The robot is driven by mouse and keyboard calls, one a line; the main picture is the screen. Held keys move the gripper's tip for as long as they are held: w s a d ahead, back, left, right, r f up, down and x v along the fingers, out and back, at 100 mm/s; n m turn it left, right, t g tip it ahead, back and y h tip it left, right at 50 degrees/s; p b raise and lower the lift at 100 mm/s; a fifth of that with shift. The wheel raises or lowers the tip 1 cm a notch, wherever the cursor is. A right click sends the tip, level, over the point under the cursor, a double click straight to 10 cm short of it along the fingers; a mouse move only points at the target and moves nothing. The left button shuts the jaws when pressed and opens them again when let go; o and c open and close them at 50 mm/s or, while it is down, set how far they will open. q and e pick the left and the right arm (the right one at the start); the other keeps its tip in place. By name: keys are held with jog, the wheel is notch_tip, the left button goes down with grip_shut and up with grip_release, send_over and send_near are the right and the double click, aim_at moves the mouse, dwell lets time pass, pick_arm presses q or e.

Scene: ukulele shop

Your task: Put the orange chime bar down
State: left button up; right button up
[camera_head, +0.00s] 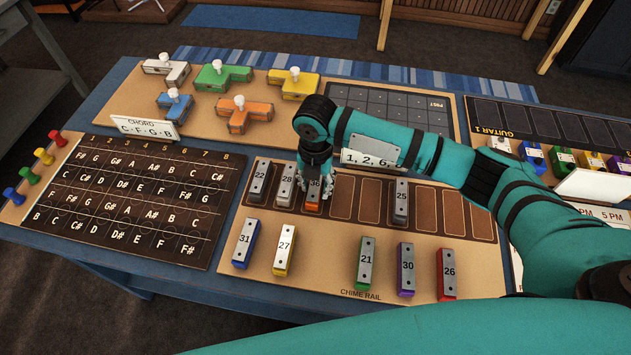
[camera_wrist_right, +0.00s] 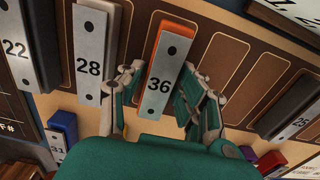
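The orange chime bar (camera_head: 313,207), marked 36, lies in the third slot from the left of the chime rail (camera_head: 455,212). In the right wrist view its grey top and orange edge (camera_wrist_right: 162,72) show between the fingers. My right gripper (camera_head: 315,170) is over the far end of the bar, and in the wrist view its fingers (camera_wrist_right: 163,85) stand on either side of it. I cannot tell whether they press on the bar. The far end is partly hidden in the head view. My left gripper is not in view.
Bars 22 (camera_head: 259,182) and 28 (camera_head: 286,185) sit in the slots to the left, and bar 25 (camera_head: 401,203) further right. Slots between 36 and 25 are empty. Several coloured bars, such as yellow 27 (camera_head: 284,251), lie on the front strip. A card (camera_head: 370,160) stands behind the rail.

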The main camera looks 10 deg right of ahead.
aim_at(315, 183)
jog(key=shift+o, duration=1.3)
notch_tip(315, 183, up, 12)
jog(key=b, duration=0.1)
jog(key=shift+r, duration=0.2)
